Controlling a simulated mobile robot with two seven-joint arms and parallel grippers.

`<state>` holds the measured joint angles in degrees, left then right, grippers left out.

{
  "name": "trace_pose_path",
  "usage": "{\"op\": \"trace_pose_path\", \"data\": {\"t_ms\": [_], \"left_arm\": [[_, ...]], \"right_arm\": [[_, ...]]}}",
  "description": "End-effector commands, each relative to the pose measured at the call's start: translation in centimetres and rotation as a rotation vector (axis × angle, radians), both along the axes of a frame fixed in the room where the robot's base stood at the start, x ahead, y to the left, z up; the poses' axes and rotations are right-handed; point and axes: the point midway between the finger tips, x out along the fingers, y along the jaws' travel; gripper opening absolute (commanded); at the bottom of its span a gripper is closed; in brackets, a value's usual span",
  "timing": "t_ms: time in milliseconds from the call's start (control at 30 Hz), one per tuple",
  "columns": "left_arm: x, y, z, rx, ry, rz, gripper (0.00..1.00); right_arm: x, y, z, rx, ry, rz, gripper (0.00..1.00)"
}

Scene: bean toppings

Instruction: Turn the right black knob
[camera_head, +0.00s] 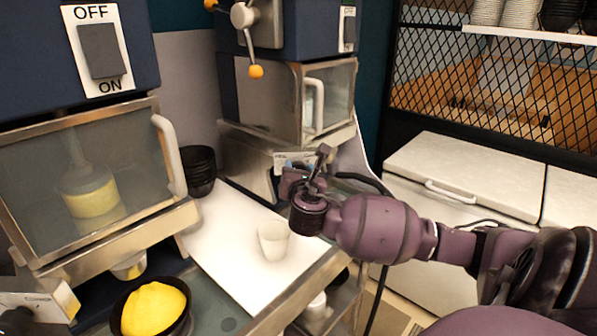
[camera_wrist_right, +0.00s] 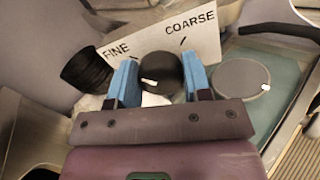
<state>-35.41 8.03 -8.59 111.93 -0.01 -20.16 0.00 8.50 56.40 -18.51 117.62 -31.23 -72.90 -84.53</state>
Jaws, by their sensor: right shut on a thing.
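The black knob (camera_wrist_right: 160,72) sits in front of a white plate (camera_wrist_right: 150,42) marked FINE and COARSE in the right wrist view. My right gripper (camera_wrist_right: 161,80) has its blue fingers on either side of the knob and is shut on it. In the head view my right gripper (camera_head: 303,176) is at the lower front of the right-hand machine (camera_head: 285,95). There the gripper hides the knob. I do not see my left gripper.
A white cup (camera_head: 273,240) stands on the white counter (camera_head: 225,220) below my right gripper. Black bowls (camera_head: 199,172) are stacked between the machines. A bowl of yellow food (camera_head: 155,308) is at the front left. A white chest (camera_head: 436,178) stands behind my right arm.

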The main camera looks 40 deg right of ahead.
Motion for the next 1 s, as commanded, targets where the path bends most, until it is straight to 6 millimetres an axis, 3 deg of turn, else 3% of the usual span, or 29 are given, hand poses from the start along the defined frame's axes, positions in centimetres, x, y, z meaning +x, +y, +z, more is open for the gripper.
{"op": "trace_pose_path", "data": {"t_ms": [1000], "left_arm": [[0.59,-0.08,-0.42,0.000,-0.019,-0.002,0.00]], "right_arm": [[-0.16,-0.10,-0.44,0.704,-0.588,-0.003,0.21]]}}
